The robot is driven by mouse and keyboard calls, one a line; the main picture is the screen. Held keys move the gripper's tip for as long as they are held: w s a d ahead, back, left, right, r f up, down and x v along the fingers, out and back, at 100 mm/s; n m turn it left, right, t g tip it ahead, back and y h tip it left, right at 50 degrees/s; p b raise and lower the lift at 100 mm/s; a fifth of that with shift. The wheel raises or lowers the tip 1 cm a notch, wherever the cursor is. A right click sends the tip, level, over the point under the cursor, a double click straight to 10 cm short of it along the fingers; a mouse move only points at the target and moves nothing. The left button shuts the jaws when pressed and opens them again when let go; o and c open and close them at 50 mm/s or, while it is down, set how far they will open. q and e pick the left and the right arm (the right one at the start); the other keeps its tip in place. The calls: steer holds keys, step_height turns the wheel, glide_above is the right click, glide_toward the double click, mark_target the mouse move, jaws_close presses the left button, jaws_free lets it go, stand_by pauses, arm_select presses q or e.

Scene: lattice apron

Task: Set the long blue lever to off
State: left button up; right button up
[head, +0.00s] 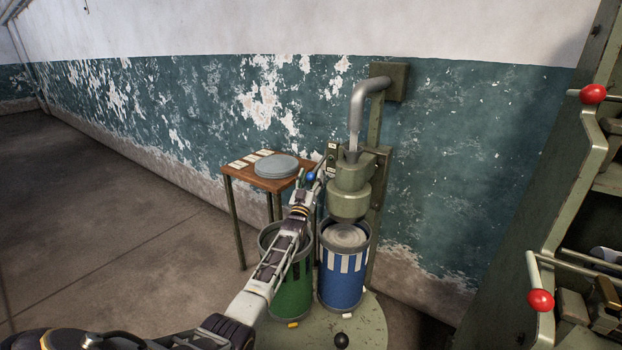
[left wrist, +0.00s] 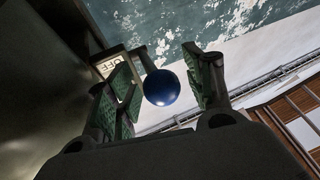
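The long blue lever has a round blue knob (head: 311,177) beside the green hopper machine in the head view. In the left wrist view the blue knob (left wrist: 161,87) sits between the two green-padded fingers of my left gripper (left wrist: 165,90). The fingers are spread, with a visible gap on the right side of the knob. In the head view my left gripper (head: 304,188) is at the knob, small and partly hidden by my arm. A label reading OFF (left wrist: 108,64) shows behind the left finger. My right gripper is in neither view.
The green hopper (head: 350,188) hangs above a blue drum (head: 342,285). A green drum (head: 292,298) stands beside it, partly behind my left arm. A small wooden table (head: 245,176) holds grey discs. A green frame with red-knobbed levers (head: 540,300) rises at the right.

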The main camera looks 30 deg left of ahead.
arm_select(q)
steer(key=shift+r, duration=0.15)
steer(key=shift+s, duration=0.1)
steer(key=v, duration=1.2)
stand_by(0.6)
stand_by(0.6)
